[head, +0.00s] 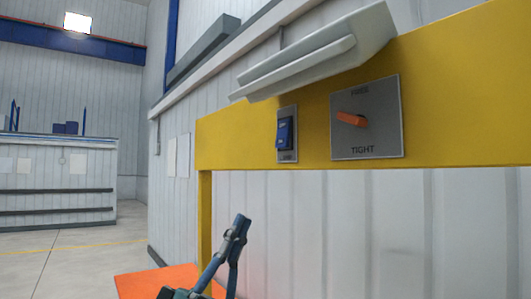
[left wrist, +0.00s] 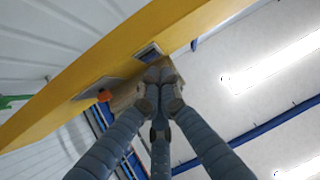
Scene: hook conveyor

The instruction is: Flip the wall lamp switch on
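The wall switch is a blue rocker (head: 285,133) on a small grey plate, set in a yellow beam. Above it a white wall lamp (head: 318,58) juts out, and I see no glow on it. My left gripper (head: 241,222) is below and left of the switch, apart from it, with its fingers pointing up. In the left wrist view the fingertips (left wrist: 161,75) are together with nothing visible between them. The switch plate (left wrist: 148,52) shows there just beyond the fingertips, partly close to being covered by them. My right gripper is not in view.
Right of the switch is a grey plate (head: 378,140) with an orange knob (head: 351,119), marked FREE and TIGHT. The yellow beam (head: 455,90) has a post at its left end. An orange surface (head: 140,285) lies low at the left. The floor (head: 70,265) further left is clear.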

